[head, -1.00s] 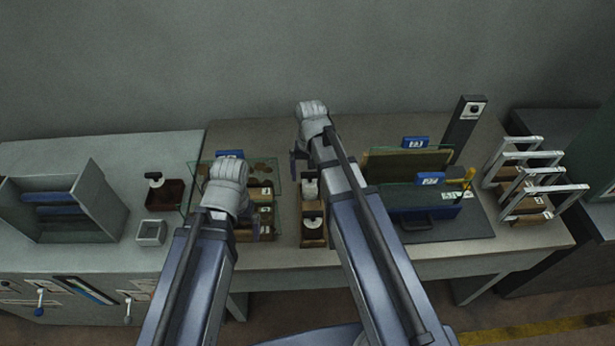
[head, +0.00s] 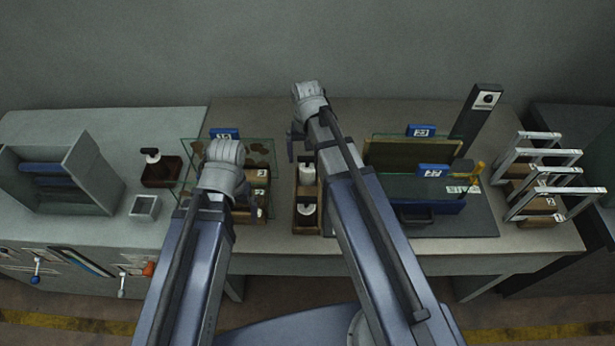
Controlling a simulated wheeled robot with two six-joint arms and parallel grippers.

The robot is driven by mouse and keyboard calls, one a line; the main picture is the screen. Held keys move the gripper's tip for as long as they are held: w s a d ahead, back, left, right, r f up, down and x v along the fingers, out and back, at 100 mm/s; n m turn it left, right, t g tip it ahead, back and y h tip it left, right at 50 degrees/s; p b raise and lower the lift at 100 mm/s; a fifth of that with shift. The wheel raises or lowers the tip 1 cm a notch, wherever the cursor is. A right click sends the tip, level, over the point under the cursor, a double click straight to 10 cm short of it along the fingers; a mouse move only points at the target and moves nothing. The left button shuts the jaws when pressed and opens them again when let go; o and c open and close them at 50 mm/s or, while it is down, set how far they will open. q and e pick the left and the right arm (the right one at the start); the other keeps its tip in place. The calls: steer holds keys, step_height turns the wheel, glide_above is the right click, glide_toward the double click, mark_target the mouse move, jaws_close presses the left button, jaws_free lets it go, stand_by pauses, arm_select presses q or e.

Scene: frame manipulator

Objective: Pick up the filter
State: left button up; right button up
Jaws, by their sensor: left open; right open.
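I cannot tell for certain which thing is the filter. A glass panel with brown round spots (head: 262,152) stands left of centre, with a blue tag (head: 224,134) behind it. A wooden rack with white labelled pieces (head: 262,178) stands by it, partly behind my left gripper (head: 248,207), which is open. My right gripper (head: 299,144) is open above the bench, by a narrow wooden holder (head: 306,228) with white pieces in it. My forearms hide part of the bench, and the fingertips are small and dark.
On the right stand upright panels with blue tags (head: 433,170), a dark post (head: 476,120) and several white-handled frames (head: 540,152).

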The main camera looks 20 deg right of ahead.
mark_target(307, 171)
steer(key=shift+w+d+f+b, duration=0.1)
steer(key=shift+f+b, duration=1.2)
steer(key=shift+f, duration=0.05)
steer(key=shift+w+f+b, duration=0.1)
steer(key=shift+f+b, duration=1.2)
steer(key=shift+r, duration=0.1)
steer(key=c, duration=1.4)
steer(key=shift+r, duration=0.1)
